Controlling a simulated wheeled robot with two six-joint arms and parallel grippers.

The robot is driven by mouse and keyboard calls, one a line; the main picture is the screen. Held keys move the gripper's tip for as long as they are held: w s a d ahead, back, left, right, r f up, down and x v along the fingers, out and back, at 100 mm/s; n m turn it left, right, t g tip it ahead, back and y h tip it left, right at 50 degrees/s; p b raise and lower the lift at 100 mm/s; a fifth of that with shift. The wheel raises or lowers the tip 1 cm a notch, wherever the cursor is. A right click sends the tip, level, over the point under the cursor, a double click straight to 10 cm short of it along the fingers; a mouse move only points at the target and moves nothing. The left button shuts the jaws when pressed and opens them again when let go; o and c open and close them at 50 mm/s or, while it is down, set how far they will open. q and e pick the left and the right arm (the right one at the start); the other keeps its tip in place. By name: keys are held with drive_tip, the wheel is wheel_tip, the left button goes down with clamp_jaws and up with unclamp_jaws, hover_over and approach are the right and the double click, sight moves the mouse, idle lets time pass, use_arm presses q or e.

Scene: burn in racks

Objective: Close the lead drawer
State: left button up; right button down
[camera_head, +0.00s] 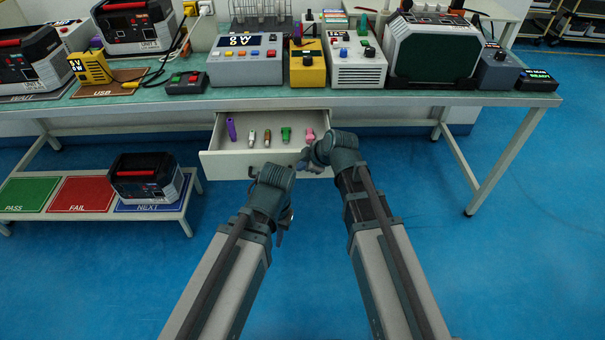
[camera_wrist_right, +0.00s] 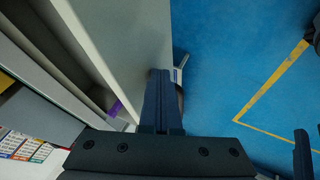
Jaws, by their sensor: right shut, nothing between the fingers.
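The lead drawer (camera_head: 232,166) stands pulled out below the workbench, open toward me. Inside lie a purple lead (camera_head: 231,129), a green lead (camera_head: 286,134), a pink lead (camera_head: 310,134) and a few others. My right gripper (camera_head: 308,164) is at the right part of the drawer front. In the right wrist view its fingers (camera_wrist_right: 163,103) are shut and empty, close beside the pale drawer front (camera_wrist_right: 135,45); a handle (camera_wrist_right: 181,68) shows just past them. I cannot tell whether they touch. My left gripper (camera_head: 282,232) hangs in front of the drawer, apart from it; its fingers are too small to read.
The workbench (camera_head: 420,98) carries instruments, including a green-fronted unit (camera_head: 437,55) and a yellow box (camera_head: 307,66). A low bench (camera_head: 100,215) with PASS, FAIL and NEXT areas stands at the left. Blue floor (camera_head: 500,260) is clear at the right.

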hover_over(300, 137)
drive_tip(key=shift+d, duration=0.1)
drive_tip(key=shift+w, duration=0.4)
drive_tip(key=shift+w+r, duration=0.1)
drive_tip(key=shift+w, duration=0.05)
idle(0.4)
